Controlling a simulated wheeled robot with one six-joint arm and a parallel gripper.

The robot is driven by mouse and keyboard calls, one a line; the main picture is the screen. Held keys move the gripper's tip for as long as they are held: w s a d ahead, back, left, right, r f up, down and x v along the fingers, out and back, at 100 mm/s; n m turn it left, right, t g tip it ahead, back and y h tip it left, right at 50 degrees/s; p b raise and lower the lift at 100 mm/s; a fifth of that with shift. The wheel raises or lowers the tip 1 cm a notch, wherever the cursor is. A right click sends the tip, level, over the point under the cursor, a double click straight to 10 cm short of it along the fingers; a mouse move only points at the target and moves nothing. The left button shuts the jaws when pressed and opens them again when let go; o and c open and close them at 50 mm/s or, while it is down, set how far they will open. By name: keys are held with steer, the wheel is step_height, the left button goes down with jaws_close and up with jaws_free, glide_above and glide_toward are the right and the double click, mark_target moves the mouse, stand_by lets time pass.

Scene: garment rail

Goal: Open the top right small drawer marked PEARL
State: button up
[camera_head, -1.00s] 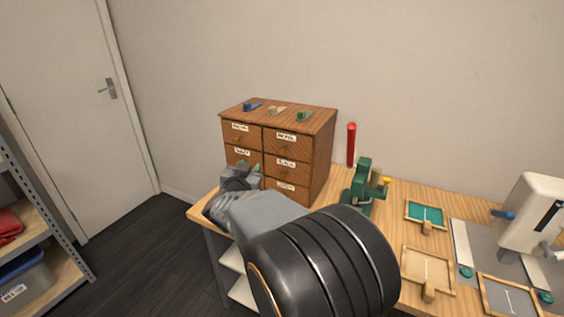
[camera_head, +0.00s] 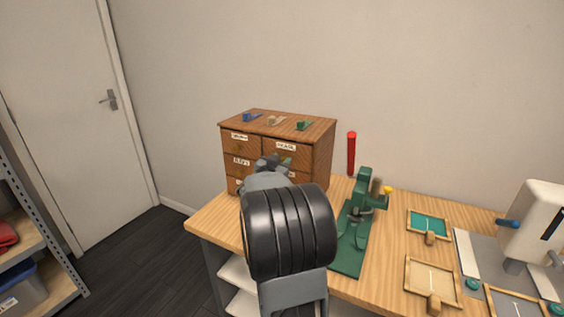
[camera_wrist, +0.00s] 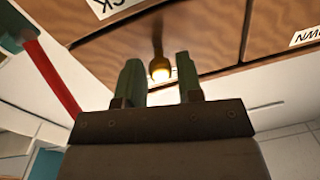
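The wooden drawer cabinet (camera_head: 323,155) stands on the bench, with the PEARL label (camera_head: 286,146) on its top right small drawer. My gripper (camera_head: 275,161) is in front of that drawer and hides its knob in the head view. The wrist view is upside down. There, my open gripper (camera_wrist: 159,82) points at the drawer front, with its two green fingers on either side of a brass knob (camera_wrist: 160,68). I cannot tell how far the knob reaches between them.
Small blue, beige and green items (camera_head: 302,125) lie on the cabinet top. A red tube (camera_head: 351,153) and a green press (camera_head: 358,220) stand to its right. Framed trays (camera_head: 430,283) and a white machine (camera_head: 532,225) are farther right on the bench.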

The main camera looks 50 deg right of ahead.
steer(key=shift+w+d, duration=0.25)
steer(key=shift+d, duration=0.4)
jaws_close()
steer(key=shift+s, duration=0.1)
